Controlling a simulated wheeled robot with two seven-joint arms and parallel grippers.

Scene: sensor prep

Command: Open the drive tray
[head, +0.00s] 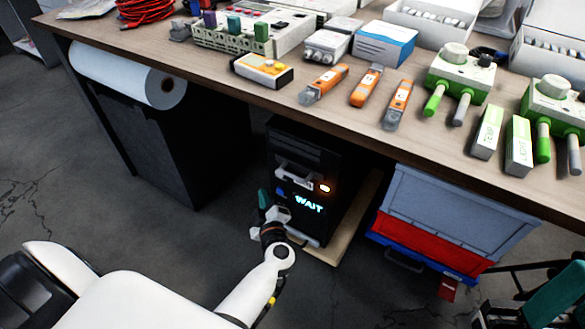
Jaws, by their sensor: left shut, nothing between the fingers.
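A black computer tower (342,178) stands under the table on a light wooden board. Its front has a glowing "WAIT" display (309,204), a small orange-lit button (325,188) and a pale handle-like bar (294,174), which may be the drive tray front. I cannot tell whether any tray is out. My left gripper (266,204) is at the lower left of the tower's front, shut and empty; its arm hides part of the lower front. I cannot tell if it touches the tower. My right gripper (548,298) shows only partly at the bottom right corner; its finger opening is unclear.
The wooden tabletop (330,125) overhangs the tower and holds several devices and orange-grey tools. A dark bin (165,145) with a white roll (130,75) is left of the tower. Grey, red and blue crates (450,215) stand right. Floor in front is mostly clear.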

